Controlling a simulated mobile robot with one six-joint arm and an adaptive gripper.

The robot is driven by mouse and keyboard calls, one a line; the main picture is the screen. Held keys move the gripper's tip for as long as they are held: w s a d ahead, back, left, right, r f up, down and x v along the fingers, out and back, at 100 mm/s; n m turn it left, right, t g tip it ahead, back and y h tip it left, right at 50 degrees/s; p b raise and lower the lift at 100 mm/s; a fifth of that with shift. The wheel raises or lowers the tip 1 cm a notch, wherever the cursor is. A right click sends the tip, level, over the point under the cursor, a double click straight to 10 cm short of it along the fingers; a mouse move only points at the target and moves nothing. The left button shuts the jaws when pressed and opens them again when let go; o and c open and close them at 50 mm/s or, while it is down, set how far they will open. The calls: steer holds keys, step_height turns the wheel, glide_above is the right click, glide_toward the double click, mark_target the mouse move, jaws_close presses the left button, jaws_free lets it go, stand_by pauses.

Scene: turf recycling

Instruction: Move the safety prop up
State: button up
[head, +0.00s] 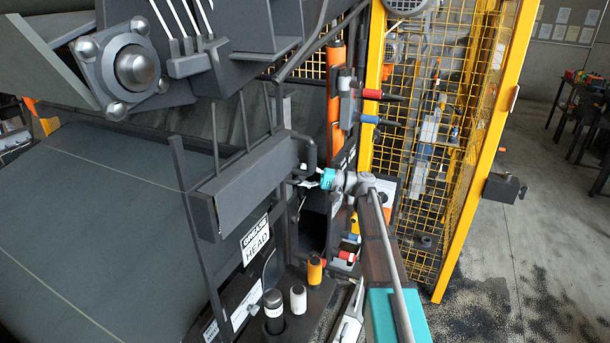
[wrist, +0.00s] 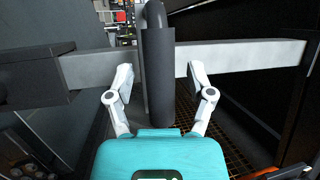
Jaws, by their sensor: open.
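The safety prop appears to be the dark bar with a bent, rounded handle. In the wrist view the handle (wrist: 158,55) stands upright in the middle, in front of a grey horizontal bar (wrist: 250,57). My gripper (wrist: 160,80) is open, with one pale finger on each side of the handle. Gaps show between the fingers and the handle, so it is not clasped. In the head view the handle (head: 311,152) is at the right end of a dark box-shaped beam (head: 245,188). My gripper (head: 308,181) reaches it from the right, its fingertips partly hidden.
A yellow mesh guard (head: 455,150) stands to the right of my arm. A dark roller (head: 90,230) fills the left. Red and blue fittings (head: 370,94) stick out above the arm. Black, white and orange knobs (head: 298,298) sit below. Open floor lies far right.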

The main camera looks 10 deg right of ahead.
jaws_close()
stand_by(0.4)
steer(key=shift+r, duration=0.15)
step_height(320, 180, up, 10)
steer(key=p, duration=1)
steer(key=shift+r+p, duration=0.15)
steer(key=shift+p, duration=0.15)
steer(key=shift+w, duration=0.15)
